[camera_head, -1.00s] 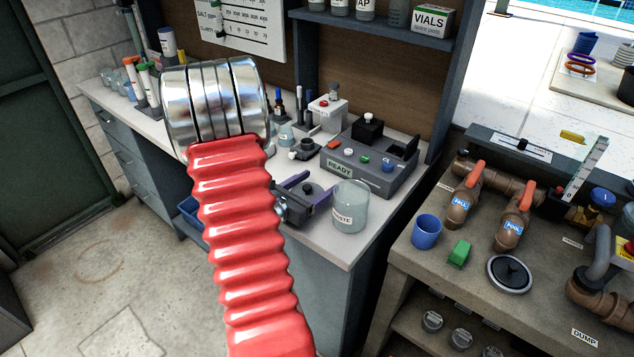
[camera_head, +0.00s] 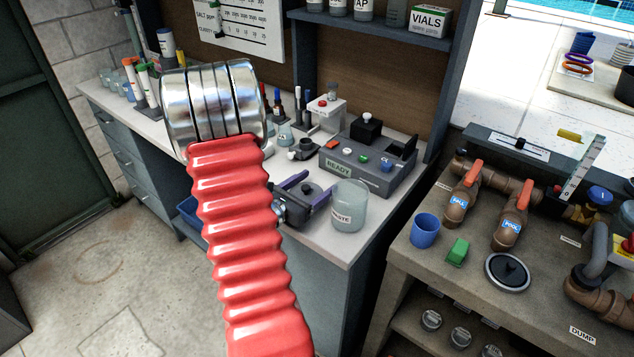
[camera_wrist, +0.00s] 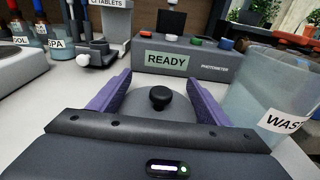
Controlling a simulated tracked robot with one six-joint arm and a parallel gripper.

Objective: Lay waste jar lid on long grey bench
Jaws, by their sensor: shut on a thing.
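My gripper (camera_head: 306,190) is shut on a round grey lid with a black knob, the waste jar lid (camera_wrist: 160,98). In the wrist view the lid sits between my purple fingers (camera_wrist: 160,92). In the head view it is small and partly hidden by the fingers. The clear jar labelled WASTE (camera_head: 349,208) stands open-topped just right of my gripper, near the bench's front corner; it also shows in the wrist view (camera_wrist: 262,90). The long grey bench (camera_head: 318,233) has a pale top. I cannot tell whether the lid touches it.
The photometer (camera_head: 368,160) reading READY stands behind my gripper. Bottles and a small dark device (camera_head: 305,149) stand to its left. Right of the bench, a lower counter holds a blue cup (camera_head: 426,231), a green block (camera_head: 458,252), a dark round lid (camera_head: 508,272) and pipes.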

